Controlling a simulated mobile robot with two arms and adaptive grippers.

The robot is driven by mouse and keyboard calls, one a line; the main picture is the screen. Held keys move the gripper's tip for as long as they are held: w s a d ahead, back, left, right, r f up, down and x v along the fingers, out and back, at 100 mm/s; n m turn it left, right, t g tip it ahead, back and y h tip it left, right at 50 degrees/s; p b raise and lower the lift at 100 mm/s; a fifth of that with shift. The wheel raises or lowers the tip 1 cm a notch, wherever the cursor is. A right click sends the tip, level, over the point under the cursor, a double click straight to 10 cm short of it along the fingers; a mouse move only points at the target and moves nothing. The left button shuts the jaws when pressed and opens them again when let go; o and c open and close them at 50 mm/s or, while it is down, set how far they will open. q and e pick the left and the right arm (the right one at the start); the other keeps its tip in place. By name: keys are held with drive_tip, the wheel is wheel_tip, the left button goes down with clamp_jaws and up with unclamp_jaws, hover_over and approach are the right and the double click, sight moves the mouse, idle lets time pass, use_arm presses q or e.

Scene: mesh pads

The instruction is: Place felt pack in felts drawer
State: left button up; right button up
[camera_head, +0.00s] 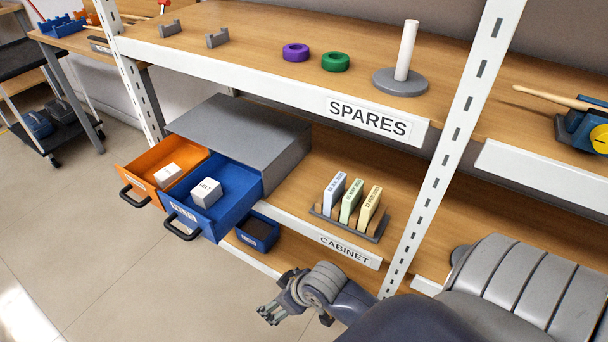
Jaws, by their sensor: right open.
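The felt pack (206,192), a small white box marked FELT, lies inside the open blue drawer (222,217) of the grey cabinet. The blue drawer has a dark handle and a front label too small to read surely. The open orange drawer (140,158) beside it holds another small white pack (167,175). My right gripper (268,315) is open and empty, below and to the right of the blue drawer, in front of the shelf and apart from the pack. My left gripper is not in view.
The grey cabinet (235,125) stands on the lower shelf. A small blue bin (257,232) sits right of the blue drawer, and a rack (348,222) of upright cards is farther right. A white shelf post (452,140) rises right of them.

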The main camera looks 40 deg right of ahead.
drive_tip(key=s+f+m+g+h, duration=0.1)
drive_tip(key=s+f+g, duration=0.1)
drive_tip(key=s, duration=0.8)
drive_tip(key=shift+f+g, duration=0.3)
drive_tip(key=shift+f, duration=0.45)
